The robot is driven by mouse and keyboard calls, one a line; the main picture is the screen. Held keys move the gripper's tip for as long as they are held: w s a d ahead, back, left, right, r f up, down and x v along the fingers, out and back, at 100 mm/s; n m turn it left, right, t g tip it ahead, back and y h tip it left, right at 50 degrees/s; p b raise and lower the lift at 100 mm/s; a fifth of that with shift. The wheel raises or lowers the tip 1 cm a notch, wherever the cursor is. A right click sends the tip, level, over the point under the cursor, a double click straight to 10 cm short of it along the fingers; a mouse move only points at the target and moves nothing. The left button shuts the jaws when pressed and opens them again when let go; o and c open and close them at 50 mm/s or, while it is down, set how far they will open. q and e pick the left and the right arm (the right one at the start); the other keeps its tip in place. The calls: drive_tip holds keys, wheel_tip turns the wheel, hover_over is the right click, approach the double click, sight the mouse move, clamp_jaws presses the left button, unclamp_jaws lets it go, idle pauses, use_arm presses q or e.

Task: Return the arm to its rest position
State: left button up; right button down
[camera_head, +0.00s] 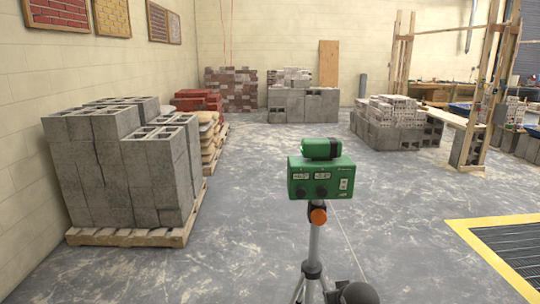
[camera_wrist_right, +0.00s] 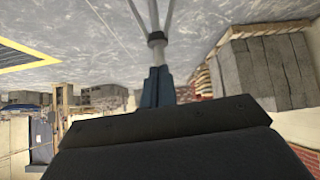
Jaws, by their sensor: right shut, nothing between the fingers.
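My right gripper (camera_wrist_right: 158,74) shows in the right wrist view, its narrow dark fingers together with nothing held between them. The broad black gripper body fills the bottom of that view. A tripod (camera_wrist_right: 157,38) lies behind the fingertips there, and its upper part is hidden. I cannot tell the gap between them. In the head view a green instrument (camera_head: 320,177) stands upright on the tripod (camera_head: 315,245). No gripper is recognisable in the head view. My left gripper is in neither view.
Grey blocks (camera_head: 130,165) are stacked on a wooden pallet (camera_head: 125,237) at left. More blocks (camera_head: 393,125) stand further back at right. A yellow-framed floor grate (camera_head: 515,250) lies at right. The floor (camera_head: 235,240) around the tripod is mostly clear.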

drive_tip(key=s+a+f+g, duration=0.2)
drive_tip(key=s+f, duration=0.2)
drive_tip(key=s, duration=0.9)
drive_tip(key=s+a+f+g, duration=0.2)
drive_tip(key=s+f, duration=0.3)
drive_tip(key=s, duration=0.8)
drive_tip(key=s+a+f+g+y, duration=0.1)
drive_tip(key=s+f, duration=0.3)
drive_tip(key=s, duration=0.9)
drive_tip(key=shift+s+a+f+n+g+p, duration=0.4)
drive_tip(key=shift+a+g+p, duration=0.1)
drive_tip(key=shift+g, duration=0.4)
